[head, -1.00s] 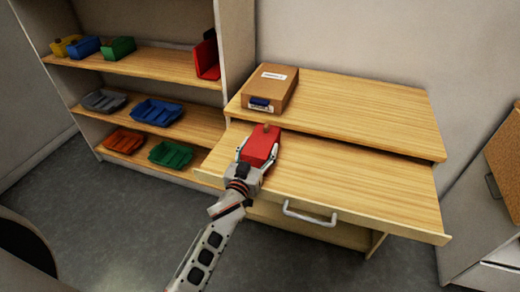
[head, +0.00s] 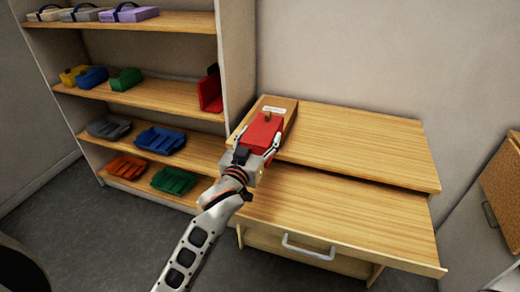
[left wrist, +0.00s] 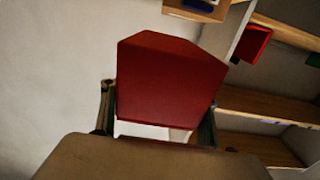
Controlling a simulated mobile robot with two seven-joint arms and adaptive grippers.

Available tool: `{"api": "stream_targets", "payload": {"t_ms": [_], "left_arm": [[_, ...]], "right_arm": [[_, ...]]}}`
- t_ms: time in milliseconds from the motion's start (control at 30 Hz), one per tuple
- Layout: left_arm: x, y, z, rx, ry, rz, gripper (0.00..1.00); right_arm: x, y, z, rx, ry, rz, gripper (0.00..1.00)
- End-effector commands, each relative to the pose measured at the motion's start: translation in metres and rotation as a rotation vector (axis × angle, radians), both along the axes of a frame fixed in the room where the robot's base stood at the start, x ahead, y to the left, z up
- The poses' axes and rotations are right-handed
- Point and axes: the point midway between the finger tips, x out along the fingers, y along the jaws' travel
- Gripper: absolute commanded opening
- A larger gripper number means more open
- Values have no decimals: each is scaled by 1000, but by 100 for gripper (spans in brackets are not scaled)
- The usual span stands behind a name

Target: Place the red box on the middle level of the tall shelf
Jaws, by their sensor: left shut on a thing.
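My left gripper (head: 258,157) is shut on the red box (head: 262,131) and holds it up in front of the cardboard box, over the desk's left side. The red box fills the middle of the left wrist view (left wrist: 170,85), between the two fingers. The tall shelf (head: 236,70) stands to the left of the desk. Its level with the yellow, blue and green bins (head: 125,79) also holds a red bin (head: 210,90) at its right end. A bare stretch of that board (head: 170,93) shows between the green and red bins. My right gripper is not in view.
The cardboard box (head: 285,104) stands on the raised desk top (head: 360,140), partly hidden by the red box. The pulled-out lower desk board (head: 340,205) is bare, with a drawer handle (head: 308,247) below. Lower shelf levels hold several trays (head: 160,139). A cabinet (head: 490,210) stands at right.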

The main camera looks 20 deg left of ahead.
Motion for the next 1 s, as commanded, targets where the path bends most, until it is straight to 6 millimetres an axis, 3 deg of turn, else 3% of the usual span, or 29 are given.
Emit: {"api": "stream_targets", "payload": {"t_ms": [100,267,500,700,800,1000], "left_arm": [[-2,0,10,0,-1,0,36],[-21,4,2,-7,5,1,36],[-89,20,-27,-17,8,11,36],[-148,35,-37,-13,5,24,36],[-170,41,-37,-9,3,29,36],[-194,47,-35,-1,0,34,36]], "right_arm": [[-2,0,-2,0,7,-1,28],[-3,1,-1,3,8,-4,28],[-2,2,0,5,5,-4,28],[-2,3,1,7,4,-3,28],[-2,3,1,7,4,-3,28],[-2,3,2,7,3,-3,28]]}}
